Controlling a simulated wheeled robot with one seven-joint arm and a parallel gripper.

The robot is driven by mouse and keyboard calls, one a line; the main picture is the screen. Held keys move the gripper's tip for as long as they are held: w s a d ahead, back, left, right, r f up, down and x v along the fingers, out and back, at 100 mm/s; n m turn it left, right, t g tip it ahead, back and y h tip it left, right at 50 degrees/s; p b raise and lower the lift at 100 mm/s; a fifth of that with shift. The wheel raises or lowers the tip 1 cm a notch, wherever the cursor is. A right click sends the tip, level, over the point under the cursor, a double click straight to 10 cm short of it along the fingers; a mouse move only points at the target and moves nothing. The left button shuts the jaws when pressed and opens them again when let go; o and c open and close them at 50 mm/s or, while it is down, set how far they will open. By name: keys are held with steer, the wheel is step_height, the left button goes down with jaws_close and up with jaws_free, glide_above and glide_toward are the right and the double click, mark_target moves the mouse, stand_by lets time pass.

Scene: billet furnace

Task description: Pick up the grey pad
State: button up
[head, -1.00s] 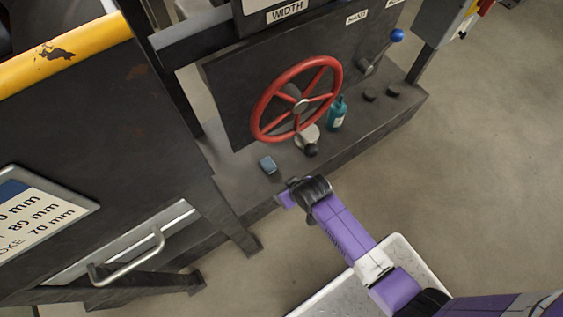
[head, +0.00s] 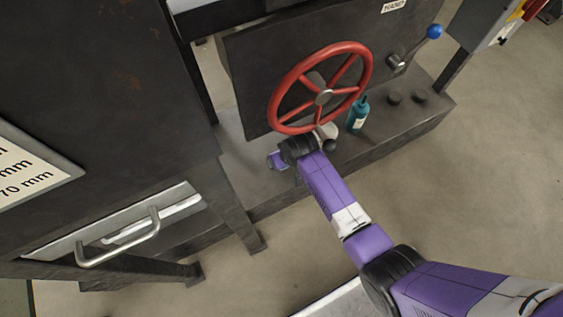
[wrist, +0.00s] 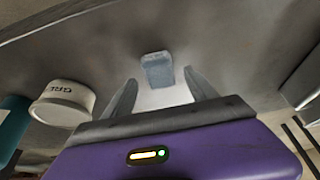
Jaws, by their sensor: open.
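The grey pad (wrist: 157,72) is a small blue-grey block on the dark ledge (wrist: 225,40). In the wrist view it lies ahead of my open gripper (wrist: 160,77), centred between the two fingertips, with nothing held. I cannot tell how far the fingertips are above the ledge. In the head view my gripper (head: 277,160) is over the ledge, below the red handwheel, and its purple body hides the pad.
A white tin (wrist: 62,104) with a partly visible label stands left of my gripper in the wrist view, with a teal bottle (wrist: 12,128) beyond it. The red handwheel (head: 323,97) overhangs the ledge. A machine leg (head: 235,200) stands to the left.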

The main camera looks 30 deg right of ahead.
steer(key=shift+f, duration=0.6)
jaws_close()
steer(key=shift+r, duration=0.25)
steer(key=shift+r+p, duration=0.2)
steer(key=shift+p, duration=0.1)
steer(key=s+p, duration=0.6)
steer(key=s, duration=1.2)
steer(key=shift+f, duration=0.1)
